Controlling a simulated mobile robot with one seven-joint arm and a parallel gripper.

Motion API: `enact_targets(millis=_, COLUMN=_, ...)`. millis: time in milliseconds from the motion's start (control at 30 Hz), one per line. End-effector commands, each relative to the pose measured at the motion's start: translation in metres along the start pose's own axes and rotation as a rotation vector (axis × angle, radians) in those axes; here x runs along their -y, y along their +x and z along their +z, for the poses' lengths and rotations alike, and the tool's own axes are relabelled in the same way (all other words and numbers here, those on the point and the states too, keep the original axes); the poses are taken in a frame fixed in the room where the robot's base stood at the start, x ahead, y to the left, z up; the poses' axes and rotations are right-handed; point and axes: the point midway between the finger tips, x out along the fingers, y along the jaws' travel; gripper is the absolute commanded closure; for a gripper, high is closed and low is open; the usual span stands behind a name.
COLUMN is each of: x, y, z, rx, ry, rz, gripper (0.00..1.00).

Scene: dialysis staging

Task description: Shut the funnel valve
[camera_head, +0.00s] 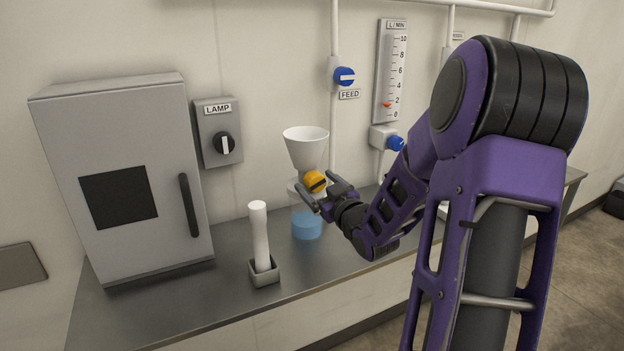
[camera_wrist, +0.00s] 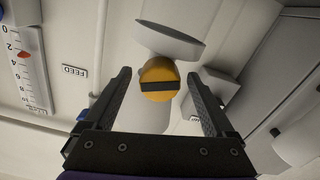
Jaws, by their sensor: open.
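The funnel valve has a round orange knob (camera_head: 314,181) with a dark bar across it, under a white funnel (camera_head: 306,146). In the wrist view the knob (camera_wrist: 158,80) sits centred between my fingertips, its dark bar running across the picture from finger to finger. The funnel (camera_wrist: 170,40) shows just beyond it. My gripper (camera_head: 328,194) is open, with one finger on each side of the knob. In the wrist view gaps show between the knob and both fingers of my gripper (camera_wrist: 159,76). A clear vessel with blue liquid (camera_head: 306,226) stands below, partly hidden by my gripper.
A white wand in a grey holder (camera_head: 264,271) stands on the metal counter (camera_head: 190,301), left of the vessel. A grey cabinet (camera_head: 125,180) and a LAMP switch (camera_head: 219,133) are further left. A blue FEED valve (camera_head: 344,77) and a flow gauge (camera_head: 390,70) are on the wall behind.

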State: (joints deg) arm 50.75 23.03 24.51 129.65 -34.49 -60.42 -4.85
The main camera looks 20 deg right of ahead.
Motion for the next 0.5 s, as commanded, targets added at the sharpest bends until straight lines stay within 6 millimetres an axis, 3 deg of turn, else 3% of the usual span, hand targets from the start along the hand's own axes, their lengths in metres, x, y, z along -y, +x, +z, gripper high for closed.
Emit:
enact_targets(millis=333, x=0.0000, y=-0.0007, z=0.0002, rx=0.000, ry=0.000, rz=0.000, gripper=0.13)
enact_targets(millis=500, x=0.0000, y=-0.0006, z=0.0001, rx=0.000, ry=0.000, rz=0.000, gripper=0.43)
